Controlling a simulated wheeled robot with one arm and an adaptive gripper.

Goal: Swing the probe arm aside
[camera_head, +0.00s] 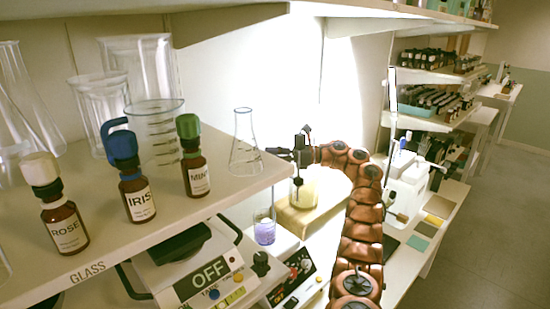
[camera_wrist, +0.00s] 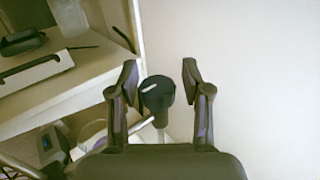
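In the wrist view, a black round knob (camera_wrist: 157,92) with a white mark sits between the fingertips of my gripper (camera_wrist: 158,75). It tops a pale rod. In the head view, my gripper (camera_head: 292,146) is at the end of my copper-coloured arm, near a dark upright piece that is hard to tell from the fingers. A thin rod (camera_head: 297,170) runs down from there towards a glass vessel (camera_head: 303,193) on a tan block. The probe arm itself cannot be made out clearly.
A shelf (camera_head: 235,190) at the left holds glassware and three bottles, ROSE (camera_head: 63,230), IRIS (camera_head: 137,195) and MINT (camera_head: 195,173). A conical flask (camera_head: 244,145) stands near its right edge, close to my gripper. A purple-filled beaker (camera_head: 264,230) stands below.

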